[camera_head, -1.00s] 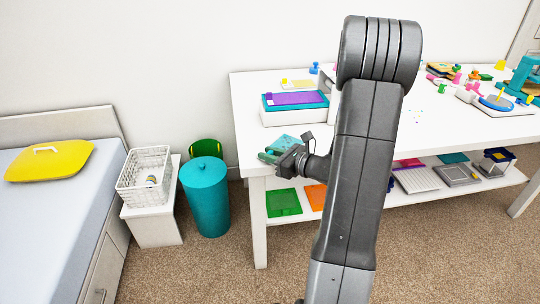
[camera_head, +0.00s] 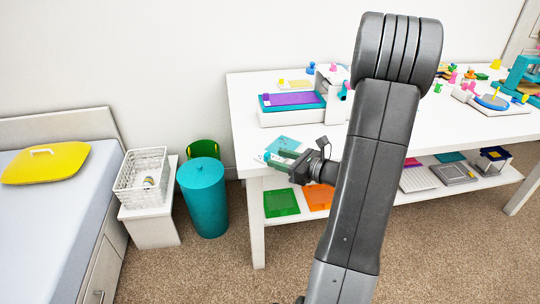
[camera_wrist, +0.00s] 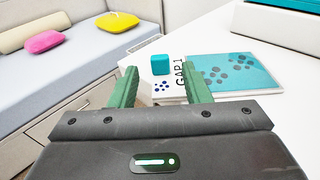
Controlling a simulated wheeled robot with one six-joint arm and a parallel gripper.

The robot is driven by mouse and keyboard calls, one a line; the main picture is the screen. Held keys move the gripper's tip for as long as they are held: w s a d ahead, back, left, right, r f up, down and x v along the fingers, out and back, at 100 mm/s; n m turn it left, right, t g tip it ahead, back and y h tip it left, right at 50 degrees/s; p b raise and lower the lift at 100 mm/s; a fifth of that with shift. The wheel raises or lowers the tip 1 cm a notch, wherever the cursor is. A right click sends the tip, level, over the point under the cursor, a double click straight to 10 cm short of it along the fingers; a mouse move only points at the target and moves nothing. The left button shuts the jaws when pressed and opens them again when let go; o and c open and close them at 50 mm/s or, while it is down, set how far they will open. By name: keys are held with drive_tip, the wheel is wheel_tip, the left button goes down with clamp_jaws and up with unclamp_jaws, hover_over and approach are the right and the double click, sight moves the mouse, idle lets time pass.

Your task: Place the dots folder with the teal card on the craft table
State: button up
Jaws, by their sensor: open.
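A flat teal folder or card with grey dots (camera_wrist: 232,72) lies on the craft table (camera_wrist: 282,118), at the right in the wrist view. It also shows in the head view (camera_head: 284,144), near the table's left front corner. Left of it lie a white label (camera_wrist: 165,87) with dark dots and the letters "GAP 1", and a small teal block (camera_wrist: 160,64). My gripper (camera_wrist: 157,85) has green fingers, open and apart, with nothing held. In the head view my gripper (camera_head: 277,157) is at the table's front edge, just before the folder. The fingers partly hide the label and the folder's left edge.
A white machine with a purple top (camera_head: 292,100) stands behind the folder. Green (camera_head: 281,203) and orange sheets (camera_head: 318,198) lie on the lower shelf. A teal bin (camera_head: 203,198) and a white basket (camera_head: 142,178) stand left of the table.

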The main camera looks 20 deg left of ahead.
drive_tip(key=v, duration=0.7)
